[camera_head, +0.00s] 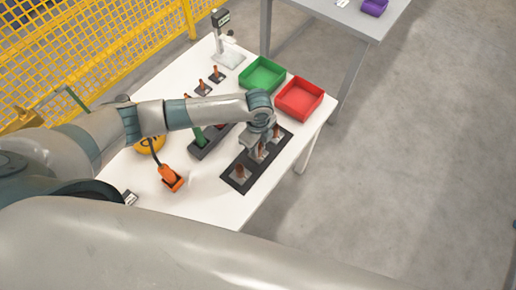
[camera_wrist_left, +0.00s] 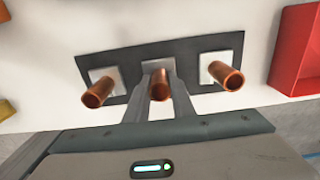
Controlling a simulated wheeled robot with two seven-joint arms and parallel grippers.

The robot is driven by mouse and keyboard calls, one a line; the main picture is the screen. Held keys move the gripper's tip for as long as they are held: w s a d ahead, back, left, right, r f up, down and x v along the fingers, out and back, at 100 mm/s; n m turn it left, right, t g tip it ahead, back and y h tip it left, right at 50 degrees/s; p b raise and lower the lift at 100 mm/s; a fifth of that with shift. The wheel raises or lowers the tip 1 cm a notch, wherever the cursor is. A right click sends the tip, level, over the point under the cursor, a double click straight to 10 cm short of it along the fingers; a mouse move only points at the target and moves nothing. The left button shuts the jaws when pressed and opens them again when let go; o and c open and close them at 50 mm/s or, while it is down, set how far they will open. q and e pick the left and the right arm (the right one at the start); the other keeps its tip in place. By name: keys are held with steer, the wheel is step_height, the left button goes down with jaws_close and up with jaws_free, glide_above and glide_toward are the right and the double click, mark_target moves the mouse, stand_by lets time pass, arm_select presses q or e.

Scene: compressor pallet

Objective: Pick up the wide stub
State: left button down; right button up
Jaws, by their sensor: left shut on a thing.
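Three copper stubs stand in a row on light square bases on a dark plate (camera_wrist_left: 118,63). My left gripper (camera_wrist_left: 162,92) is shut on the middle copper stub (camera_wrist_left: 160,85), with one finger on each side of it. The left stub (camera_wrist_left: 97,92) and right stub (camera_wrist_left: 226,75) stand clear of the fingers in the wrist view. In the head view my left gripper (camera_head: 258,149) reaches down over the middle of the plate and partly hides the held stub. The near stub (camera_head: 240,171) shows there. I cannot tell by width which stub is the wide one.
A green tray (camera_head: 262,75) and a red tray (camera_head: 299,99) stand beyond the plate on the white table (camera_head: 205,203). An orange tool (camera_head: 170,179) and a dark holder (camera_head: 206,150) with a green item stand left of it. More small stubs (camera_head: 202,87) stand farther back.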

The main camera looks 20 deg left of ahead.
arm_select(q)
steer(key=shift+r, duration=0.6)
step_height(320, 180, up, 2)
steer(key=shift+w+r+b, duration=0.1)
steer(key=shift+r+b, duration=0.05)
steer(key=shift+b, duration=0.65)
steer(key=s+d+r+b, duration=0.3)
steer(key=d+r, duration=0.4)
steer(key=d, duration=0.4)
steer(key=shift+d+r, duration=0.2)
